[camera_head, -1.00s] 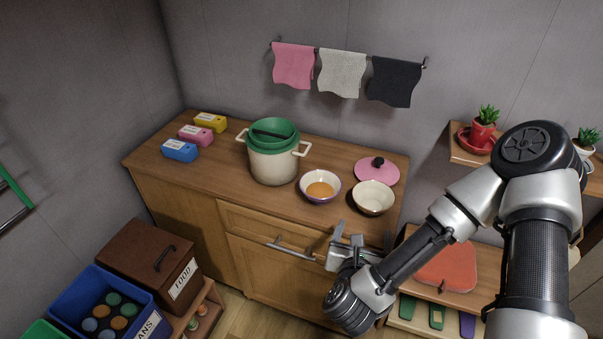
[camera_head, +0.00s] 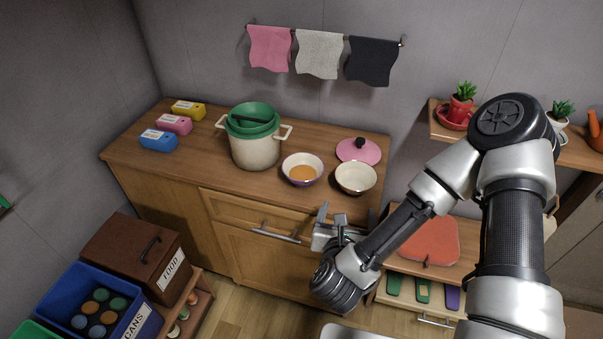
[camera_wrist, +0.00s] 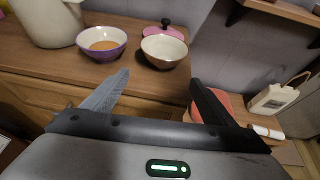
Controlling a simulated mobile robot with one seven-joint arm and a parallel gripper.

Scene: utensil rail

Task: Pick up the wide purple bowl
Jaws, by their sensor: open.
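The wide purple bowl (camera_head: 301,172) stands upright on the wooden counter, with a white inside and an orange-brown content. It also shows in the wrist view (camera_wrist: 102,43), where its purple outside is plain. A cream bowl (camera_head: 355,178) stands close to its right, and also shows in the wrist view (camera_wrist: 163,49). My gripper (camera_head: 331,221) is open and empty, in front of the counter's front edge, apart from both bowls. In the wrist view its two fingers (camera_wrist: 158,95) are spread wide, with the purple bowl beyond the left finger.
A cream pot (camera_head: 254,150) with green bowls inside stands left of the purple bowl. A pink lid (camera_head: 358,151) lies behind the cream bowl. Yellow, pink and blue boxes (camera_head: 171,124) sit at the counter's left. A drawer handle (camera_head: 275,236) juts from the cabinet front.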

